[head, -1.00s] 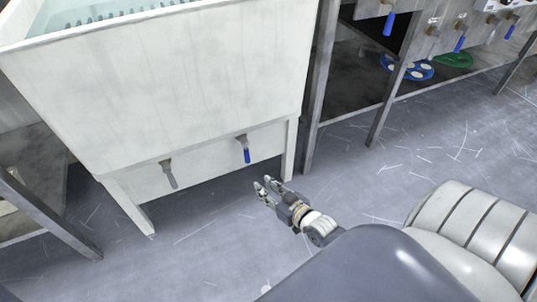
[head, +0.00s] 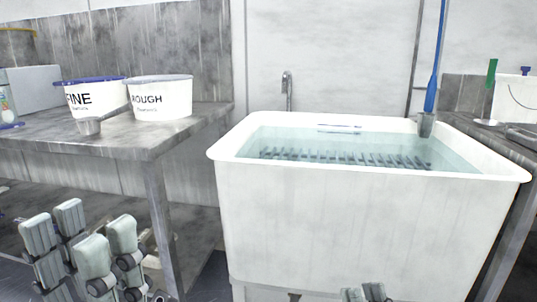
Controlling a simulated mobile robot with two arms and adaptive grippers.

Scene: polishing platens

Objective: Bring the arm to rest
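My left gripper (head: 82,240) is at the lower left, in front of the grey table. Its pale-padded fingers stand upright and apart, with nothing between them. My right gripper (head: 366,293) shows only as fingertips at the bottom edge, in front of the white sink. The tips are close together and the rest is cut off, so I cannot tell whether it is open. I see no object held in either gripper.
A white sink (head: 360,225) of water with a dark rack stands ahead. A blue-handled tool (head: 436,60) stands in a holder at the sink's rim.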

